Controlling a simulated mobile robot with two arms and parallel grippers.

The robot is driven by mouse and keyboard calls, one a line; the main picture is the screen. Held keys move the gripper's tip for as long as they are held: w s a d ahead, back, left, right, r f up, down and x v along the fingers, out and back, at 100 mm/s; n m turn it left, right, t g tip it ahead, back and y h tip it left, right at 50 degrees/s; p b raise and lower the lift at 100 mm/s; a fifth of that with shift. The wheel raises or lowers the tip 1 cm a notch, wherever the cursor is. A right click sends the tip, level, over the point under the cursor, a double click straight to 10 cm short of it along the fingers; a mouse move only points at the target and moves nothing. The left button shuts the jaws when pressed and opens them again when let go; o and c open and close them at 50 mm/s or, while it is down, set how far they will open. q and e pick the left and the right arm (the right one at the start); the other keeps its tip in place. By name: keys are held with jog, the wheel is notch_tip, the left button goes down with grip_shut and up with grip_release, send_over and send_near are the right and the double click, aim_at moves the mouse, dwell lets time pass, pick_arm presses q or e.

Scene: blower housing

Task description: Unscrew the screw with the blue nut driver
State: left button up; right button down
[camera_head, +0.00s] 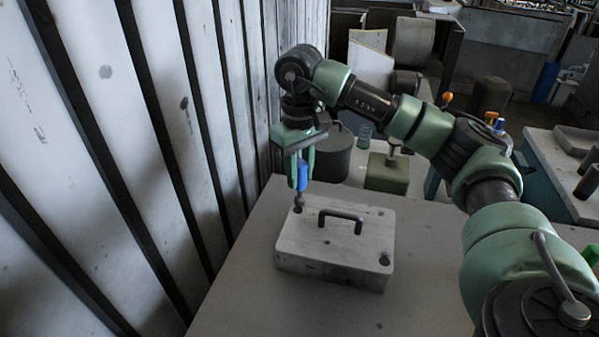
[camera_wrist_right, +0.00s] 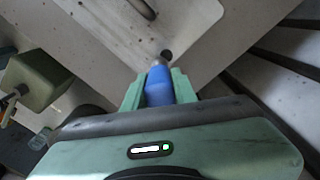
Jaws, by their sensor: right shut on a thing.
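My right gripper (camera_head: 302,170) is shut on the blue nut driver (camera_head: 302,178), which points straight down over the back left corner of the blower housing (camera_head: 322,259). The housing is a grey box with a black handle on top. The driver's tip is at or just above a dark screw (camera_head: 297,208) in that corner; I cannot tell whether they touch. In the right wrist view the blue driver (camera_wrist_right: 159,86) sits between the fingers, its tip close to a dark round spot on the housing's corner (camera_wrist_right: 190,25). Another screw (camera_head: 384,259) shows at the housing's front right corner. My left gripper is not in view.
The housing stands on a grey table (camera_head: 431,268) with free room on its right and in front. A ribbed metal wall (camera_head: 150,150) rises close on the left. A green box (camera_head: 387,173) and a dark cylinder (camera_head: 334,155) stand behind the table.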

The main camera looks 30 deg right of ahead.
jog(key=shift+r+p, duration=2.85)
jog(key=shift+r, duration=1.2)
jog(key=shift+f, duration=0.1)
